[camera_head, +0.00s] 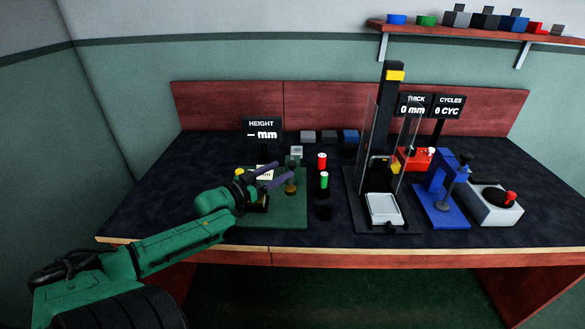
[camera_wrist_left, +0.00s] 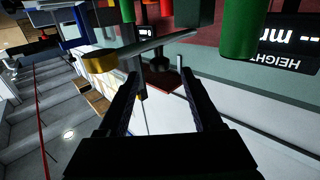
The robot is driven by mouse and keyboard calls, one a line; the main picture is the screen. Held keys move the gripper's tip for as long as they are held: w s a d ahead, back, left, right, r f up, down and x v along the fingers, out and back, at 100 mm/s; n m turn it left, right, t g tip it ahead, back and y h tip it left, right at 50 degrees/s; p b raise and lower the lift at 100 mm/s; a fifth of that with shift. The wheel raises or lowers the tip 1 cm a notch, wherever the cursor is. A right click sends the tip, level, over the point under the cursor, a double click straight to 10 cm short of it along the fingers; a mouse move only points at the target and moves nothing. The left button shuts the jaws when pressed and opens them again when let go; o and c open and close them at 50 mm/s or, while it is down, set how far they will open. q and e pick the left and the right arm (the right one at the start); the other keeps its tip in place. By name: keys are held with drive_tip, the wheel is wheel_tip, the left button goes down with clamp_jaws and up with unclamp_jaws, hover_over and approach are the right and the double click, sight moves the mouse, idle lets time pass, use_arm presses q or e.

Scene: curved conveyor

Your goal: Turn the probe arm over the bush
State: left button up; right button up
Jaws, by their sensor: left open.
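The height station has a green base plate (camera_head: 290,216) at the left of the bench, below a HEIGHT display (camera_head: 262,130) that reads "– mm". A brass-coloured round part (camera_head: 291,187) stands at the plate's right side. In the left wrist view a thin grey bar (camera_wrist_left: 160,45), which looks like the probe arm, runs right from a brass-coloured end (camera_wrist_left: 100,63). My left gripper (camera_head: 277,174) is open and reaches over the plate from the left. In the wrist view its fingers (camera_wrist_left: 161,76) are apart, just short of the bar, with nothing clearly held. I cannot tell the bush for sure.
Red (camera_head: 322,161) and green (camera_head: 324,180) cylinders stand right of the plate. Further right are a clear-guarded press (camera_head: 387,208), a blue stand (camera_head: 440,205) and a white box (camera_head: 495,208) with a red knob. The bench's front left is clear.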

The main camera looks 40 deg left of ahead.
sight(288, 166)
use_arm(q)
drive_tip(key=w, duration=0.2)
drive_tip(key=w+b, duration=0.1)
drive_tip(key=w, duration=0.1)
drive_tip(key=shift+w+d, duration=0.1)
drive_tip(key=shift+d, duration=0.15)
drive_tip(key=shift+w+d, duration=0.1)
drive_tip(key=shift+w, duration=0.65)
clamp_jaws()
use_arm(e)
drive_tip(key=w, duration=0.1)
drive_tip(key=w+f, duration=0.1)
drive_tip(key=shift+w+a+f+t, duration=0.2)
drive_tip(key=shift+w+f+t, duration=0.1)
drive_tip(key=shift+w, duration=0.1)
drive_tip(key=shift+w, duration=0.1)
